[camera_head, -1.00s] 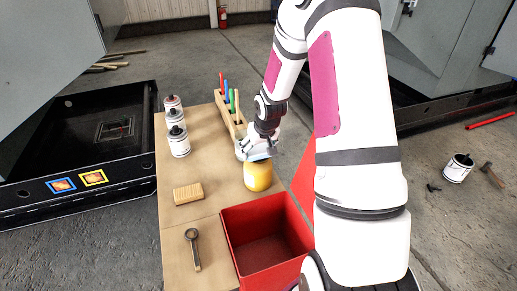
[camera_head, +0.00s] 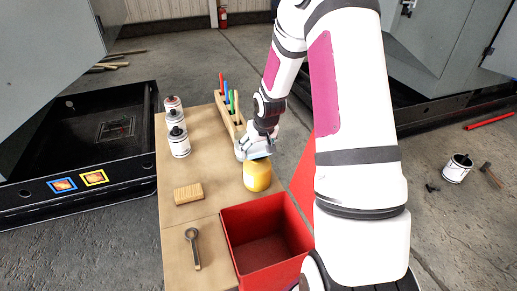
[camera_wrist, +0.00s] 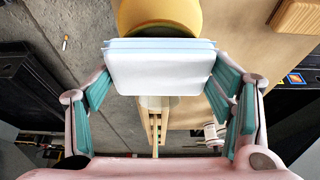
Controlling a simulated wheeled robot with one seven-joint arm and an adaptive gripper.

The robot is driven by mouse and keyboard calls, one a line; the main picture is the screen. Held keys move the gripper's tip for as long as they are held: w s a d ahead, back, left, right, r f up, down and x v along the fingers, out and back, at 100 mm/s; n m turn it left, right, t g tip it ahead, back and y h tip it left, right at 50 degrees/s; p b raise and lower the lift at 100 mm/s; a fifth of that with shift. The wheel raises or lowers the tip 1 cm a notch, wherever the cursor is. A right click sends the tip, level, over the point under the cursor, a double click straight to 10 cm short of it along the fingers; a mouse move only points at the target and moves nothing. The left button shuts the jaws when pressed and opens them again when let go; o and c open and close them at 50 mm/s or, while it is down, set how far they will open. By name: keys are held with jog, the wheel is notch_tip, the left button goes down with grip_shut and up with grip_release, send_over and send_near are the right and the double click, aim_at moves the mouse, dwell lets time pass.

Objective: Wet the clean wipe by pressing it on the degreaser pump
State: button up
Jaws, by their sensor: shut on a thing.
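My gripper (camera_head: 257,147) is over the back part of the workbench. In the wrist view its teal-padded fingers (camera_wrist: 160,82) are shut on the clean wipe (camera_wrist: 160,68), a folded white pad with a pale blue edge. The yellow, round-topped container, which I take for the degreaser pump (camera_head: 257,177), stands upright on the bench just below the wipe. It also shows in the wrist view (camera_wrist: 158,14), partly hidden behind the wipe. I cannot tell whether the wipe touches its top.
A red bin (camera_head: 228,240) stands in front of the pump. A wooden brush or block (camera_head: 188,194) and a wrench (camera_head: 194,248) lie to the left. Several white cans (camera_head: 179,142) stand at the left edge. A wooden rack (camera_head: 223,113) with coloured sticks is behind.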

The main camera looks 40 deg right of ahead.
aim_at(257, 148)
jog(key=shift+r+p, duration=1.4)
jog(key=shift+r, duration=1.45)
